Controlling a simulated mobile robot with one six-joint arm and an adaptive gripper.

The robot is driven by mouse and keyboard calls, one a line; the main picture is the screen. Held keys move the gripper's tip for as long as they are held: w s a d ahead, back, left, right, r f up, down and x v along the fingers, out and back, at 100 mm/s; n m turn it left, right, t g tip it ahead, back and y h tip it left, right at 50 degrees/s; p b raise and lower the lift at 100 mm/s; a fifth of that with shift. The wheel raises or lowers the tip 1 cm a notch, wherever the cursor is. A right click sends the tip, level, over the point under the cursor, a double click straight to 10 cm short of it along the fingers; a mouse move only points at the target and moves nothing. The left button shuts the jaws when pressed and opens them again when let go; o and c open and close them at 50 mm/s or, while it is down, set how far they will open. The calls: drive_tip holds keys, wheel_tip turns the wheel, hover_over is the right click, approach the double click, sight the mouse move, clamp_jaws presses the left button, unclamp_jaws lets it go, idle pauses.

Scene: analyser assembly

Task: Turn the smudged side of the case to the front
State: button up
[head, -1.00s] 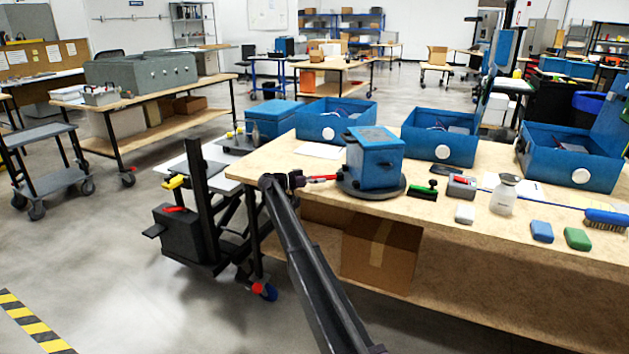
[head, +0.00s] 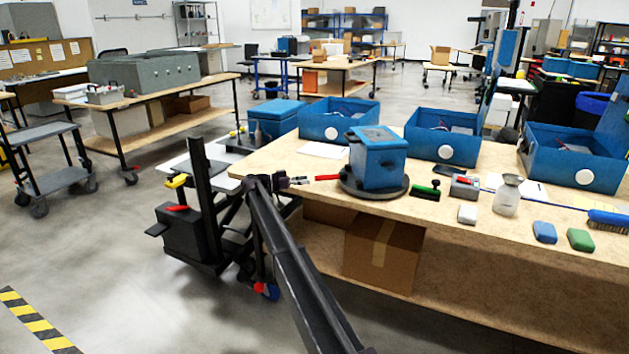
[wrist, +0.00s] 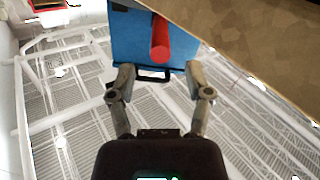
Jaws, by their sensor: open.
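The blue case (head: 378,160) stands upright on a round dark turntable (head: 352,190) near the table's left end. It has a handle on its lid and a small dark mark on its right-hand face; I cannot tell whether this is the smudge. A red handle (head: 327,177) sticks out left from the turntable. My gripper (head: 308,181) is open and empty, just left of the red handle's end. In the wrist view, the red handle (wrist: 161,40) lies ahead of the open fingertips (wrist: 159,74), with the blue case (wrist: 127,40) behind it. The case's far sides are hidden.
Blue open boxes (head: 338,131) line the table's back edge. A green-handled brush (head: 427,190), a grey device (head: 465,187), a spray bottle (head: 507,196) and sponges (head: 544,232) lie right of the turntable. A cardboard box (head: 383,255) sits on the lower shelf.

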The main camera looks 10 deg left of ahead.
drive_tip(key=shift+v, duration=2.95)
